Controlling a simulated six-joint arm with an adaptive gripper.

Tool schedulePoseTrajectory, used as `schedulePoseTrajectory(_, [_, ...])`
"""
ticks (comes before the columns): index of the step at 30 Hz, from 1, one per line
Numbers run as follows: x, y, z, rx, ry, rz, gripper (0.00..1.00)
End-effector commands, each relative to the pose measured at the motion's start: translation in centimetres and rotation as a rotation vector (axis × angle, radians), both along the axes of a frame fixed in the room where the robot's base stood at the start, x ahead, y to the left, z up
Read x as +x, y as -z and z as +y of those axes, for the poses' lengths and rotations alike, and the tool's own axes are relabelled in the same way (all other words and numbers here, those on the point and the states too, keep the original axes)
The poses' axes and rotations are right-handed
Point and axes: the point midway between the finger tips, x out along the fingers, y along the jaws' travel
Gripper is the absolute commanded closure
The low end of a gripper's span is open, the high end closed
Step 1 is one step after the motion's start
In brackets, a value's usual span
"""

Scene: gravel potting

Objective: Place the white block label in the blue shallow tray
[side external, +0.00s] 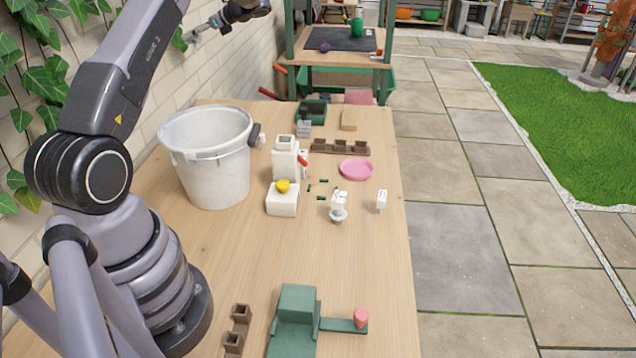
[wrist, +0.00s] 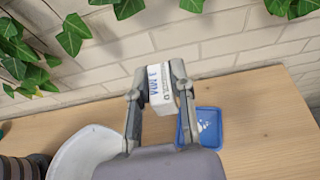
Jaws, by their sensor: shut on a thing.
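The white block label (wrist: 161,92), with dark print on its face, is held between the two fingers of my gripper (wrist: 158,100) in the wrist view. In the side view my gripper (side external: 196,36) is raised high near the brick wall, and the block cannot be made out there. The blue shallow tray (wrist: 211,140) lies on the wooden table in the wrist view, below and to the right of the block. The block is apart from the tray, and a finger hides part of the tray's left side. I cannot find the tray in the side view.
A large white bucket (side external: 208,160) stands by the wall; its rim shows in the wrist view (wrist: 72,150). Ivy (wrist: 45,35) hangs on the wall.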

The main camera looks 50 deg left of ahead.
Motion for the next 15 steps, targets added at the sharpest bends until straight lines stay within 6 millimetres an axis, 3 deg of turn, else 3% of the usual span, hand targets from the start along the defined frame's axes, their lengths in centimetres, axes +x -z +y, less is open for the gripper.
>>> schedulePoseTrajectory(2, [-0.5, -0.7, 1.3, 0.002, 0.009, -0.002, 1.00])
schedulePoseTrajectory(7, [-0.4, 2.9, 1.2, -0.003, 0.012, 0.003, 1.00])
schedulePoseTrajectory(11, [-0.4, 6.2, 1.1, -0.004, 0.011, 0.004, 1.00])
schedulePoseTrajectory(15, [-0.4, 10.9, 1.1, -0.005, 0.012, 0.006, 1.00])
